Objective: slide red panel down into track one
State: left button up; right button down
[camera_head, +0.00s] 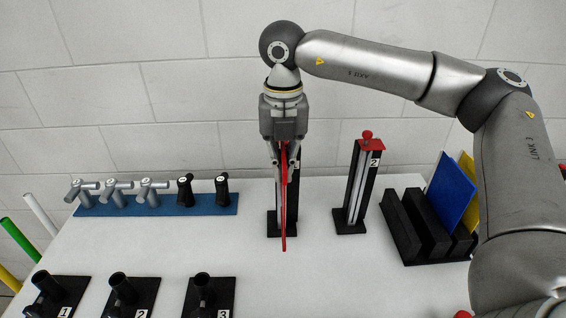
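The red panel (284,215) hangs upright and edge-on, showing as a thin red strip. My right gripper (284,158) points down with its fingers closed on the panel's upper part. Track one (293,190) is a dark upright post on a black base, directly behind the panel and partly hidden by it and the gripper. The panel overlaps the track in the picture, its lower tip showing in front of the base. I cannot tell whether its edge sits in the slot. My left gripper is not in view.
Track two (357,185), with a red knobbed top, stands to the right. A black rack (400,228) holds a blue panel (450,190) and a yellow panel (468,175). A blue mat (150,207) carries several tools at left. Black numbered stands (210,295) line the front left.

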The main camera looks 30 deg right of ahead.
aim_at(283, 146)
jog(key=shift+f+b, duration=3.05)
jog(key=shift+f, duration=0.9)
jog(key=c, duration=1.6)
grip_release()
jog(key=shift+o, duration=0.2)
jog(key=shift+r, duration=0.1)
notch_tip(283, 146, up, 12)
jog(key=shift+f, duration=0.1)
